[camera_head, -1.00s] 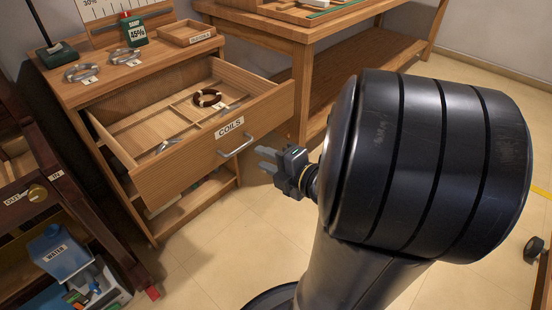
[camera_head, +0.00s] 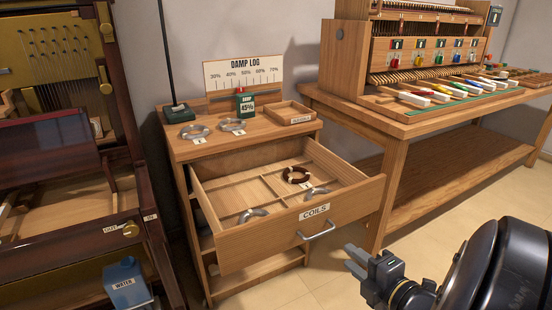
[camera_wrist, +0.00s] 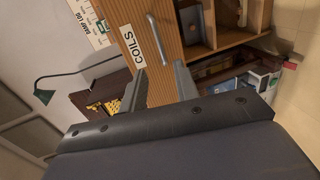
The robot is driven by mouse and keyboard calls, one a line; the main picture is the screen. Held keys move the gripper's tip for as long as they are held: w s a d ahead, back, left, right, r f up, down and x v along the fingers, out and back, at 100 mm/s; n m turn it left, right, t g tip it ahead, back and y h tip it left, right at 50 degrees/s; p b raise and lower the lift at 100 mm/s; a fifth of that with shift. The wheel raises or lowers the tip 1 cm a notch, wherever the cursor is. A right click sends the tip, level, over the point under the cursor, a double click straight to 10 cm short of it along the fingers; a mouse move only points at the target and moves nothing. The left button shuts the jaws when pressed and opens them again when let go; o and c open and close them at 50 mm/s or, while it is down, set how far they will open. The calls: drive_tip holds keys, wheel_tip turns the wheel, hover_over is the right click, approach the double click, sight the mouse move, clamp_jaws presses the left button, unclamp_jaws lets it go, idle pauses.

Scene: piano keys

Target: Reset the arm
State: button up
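My gripper (camera_head: 357,262) is at the lower right of the head view, in front of and to the right of the open drawer (camera_head: 245,244). Its two fingers are apart with nothing between them; they also show in the wrist view (camera_wrist: 160,86). The gripper is clear of the drawer's handle (camera_head: 318,231). The drawer is labelled COILS and holds a dark brown ring coil (camera_head: 296,174) and grey metal pieces (camera_head: 253,214). The wrist view shows the drawer front (camera_wrist: 165,20) turned sideways.
The cabinet top bears two metal coils (camera_head: 194,132), a green damp meter (camera_head: 245,103) and a small wooden tray (camera_head: 290,113). A workbench (camera_head: 420,125) with coloured keys stands right. A dark wooden frame (camera_head: 150,240) and blue water container (camera_head: 126,283) are left. Floor before the drawer is clear.

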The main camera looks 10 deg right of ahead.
sight(321, 235)
drive_tip(key=shift+w+f, duration=0.1)
drive_tip(key=b+x, duration=0.3)
drive_tip(key=x, duration=0.7)
drive_tip(key=shift+w+b, duration=0.3)
drive_tip(key=shift+a, duration=0.15)
